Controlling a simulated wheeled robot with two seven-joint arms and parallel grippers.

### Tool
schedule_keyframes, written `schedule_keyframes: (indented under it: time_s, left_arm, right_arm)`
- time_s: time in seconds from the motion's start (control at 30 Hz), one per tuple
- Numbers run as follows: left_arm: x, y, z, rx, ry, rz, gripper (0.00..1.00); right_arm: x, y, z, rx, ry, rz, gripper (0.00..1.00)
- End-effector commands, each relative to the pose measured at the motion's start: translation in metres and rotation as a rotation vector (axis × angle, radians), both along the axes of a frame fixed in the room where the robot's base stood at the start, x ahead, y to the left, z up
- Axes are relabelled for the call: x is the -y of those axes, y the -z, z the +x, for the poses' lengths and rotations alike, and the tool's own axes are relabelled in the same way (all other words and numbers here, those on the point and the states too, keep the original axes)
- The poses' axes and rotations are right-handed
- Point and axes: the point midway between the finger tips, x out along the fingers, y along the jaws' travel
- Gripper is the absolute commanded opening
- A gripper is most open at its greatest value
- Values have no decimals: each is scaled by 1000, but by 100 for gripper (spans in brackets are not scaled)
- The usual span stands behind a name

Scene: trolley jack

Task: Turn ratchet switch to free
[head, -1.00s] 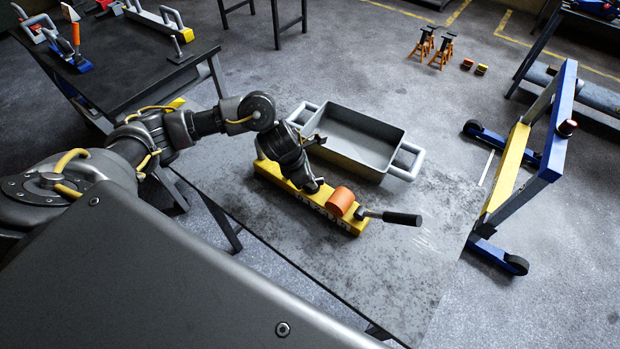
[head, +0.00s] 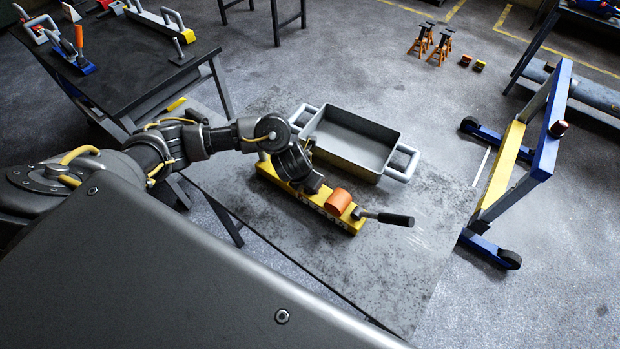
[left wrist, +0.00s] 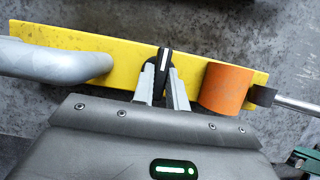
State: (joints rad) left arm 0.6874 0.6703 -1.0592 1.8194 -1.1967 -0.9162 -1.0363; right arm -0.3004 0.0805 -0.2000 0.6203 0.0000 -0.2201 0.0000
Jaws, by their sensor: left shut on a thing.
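The yellow tool (head: 283,188) lies on the grey table, with an orange cylinder (head: 338,201) and a black-gripped handle (head: 396,219) at its right end. In the left wrist view its yellow bar (left wrist: 125,47) crosses the top, with the orange cylinder (left wrist: 225,88) right of my fingers. A small black lever with a white stripe (left wrist: 164,58), apparently the ratchet switch, stands on the bar. My left gripper (left wrist: 162,80) is shut on this lever. In the head view my left gripper is over the bar, its fingertips hidden by the wrist. My right gripper is not in view.
A grey tray with two handles (head: 393,152) stands just behind the tool. The table's front right area (head: 400,275) is clear. A dark bench with tools (head: 130,75) is at the left, and a blue and yellow frame (head: 545,125) stands on the floor at right.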

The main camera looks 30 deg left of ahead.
Motion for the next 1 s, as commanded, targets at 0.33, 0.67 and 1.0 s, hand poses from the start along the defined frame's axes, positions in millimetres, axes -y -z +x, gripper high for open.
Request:
schedule_keyframes:
  time_s: [0.33,0.67,1.0]
  left_arm:
    - [0,1,0,-2,-26,-1,0]
    - [0,1,0,-1,-24,-1,30]
    - [0,-1,0,0,-23,-1,36]
  right_arm:
    - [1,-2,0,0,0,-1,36]
    - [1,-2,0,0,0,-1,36]
    - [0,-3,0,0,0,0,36]
